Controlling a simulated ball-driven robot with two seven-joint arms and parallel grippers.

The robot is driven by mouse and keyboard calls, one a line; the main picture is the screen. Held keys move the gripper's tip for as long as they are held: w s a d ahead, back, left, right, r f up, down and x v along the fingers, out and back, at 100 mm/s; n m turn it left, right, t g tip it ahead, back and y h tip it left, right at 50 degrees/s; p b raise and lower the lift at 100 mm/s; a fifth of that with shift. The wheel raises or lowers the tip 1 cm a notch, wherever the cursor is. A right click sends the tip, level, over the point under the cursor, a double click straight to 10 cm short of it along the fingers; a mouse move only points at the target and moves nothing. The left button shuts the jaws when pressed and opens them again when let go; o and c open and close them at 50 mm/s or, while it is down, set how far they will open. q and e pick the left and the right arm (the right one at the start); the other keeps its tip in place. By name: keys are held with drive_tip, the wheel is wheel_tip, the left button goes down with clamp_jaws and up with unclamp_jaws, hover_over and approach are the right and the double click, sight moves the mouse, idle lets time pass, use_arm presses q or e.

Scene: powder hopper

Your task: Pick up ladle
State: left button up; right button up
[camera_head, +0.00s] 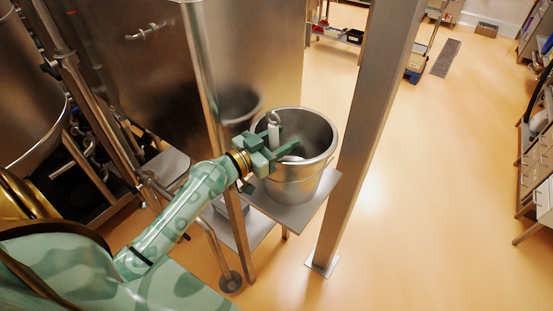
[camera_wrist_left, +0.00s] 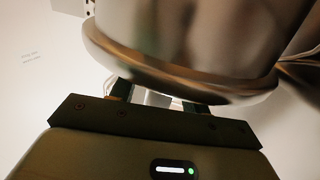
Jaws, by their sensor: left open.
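The ladle (camera_head: 274,132) stands in a metal bucket (camera_head: 295,185), its pale handle upright with a hooked top at the rim. Its lower part is mostly hidden; a pale shape shows inside the bucket. My left gripper (camera_head: 281,136) is open at the bucket's left rim, its green fingers reaching over the opening close to the handle. I cannot tell whether they touch it. In the left wrist view the open fingers (camera_wrist_left: 158,98) show below a large blurred metal curve, with a pale piece between them. My right gripper is not in view.
The bucket stands on a small metal shelf (camera_head: 318,203) between a thin post (camera_head: 203,75) and a thick metal post (camera_head: 362,130). Large steel tanks and pipes fill the left. Open floor (camera_head: 440,190) lies to the right, with drawers (camera_head: 540,160) at the far right.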

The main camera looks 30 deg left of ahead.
use_arm(q)
clamp_jaws()
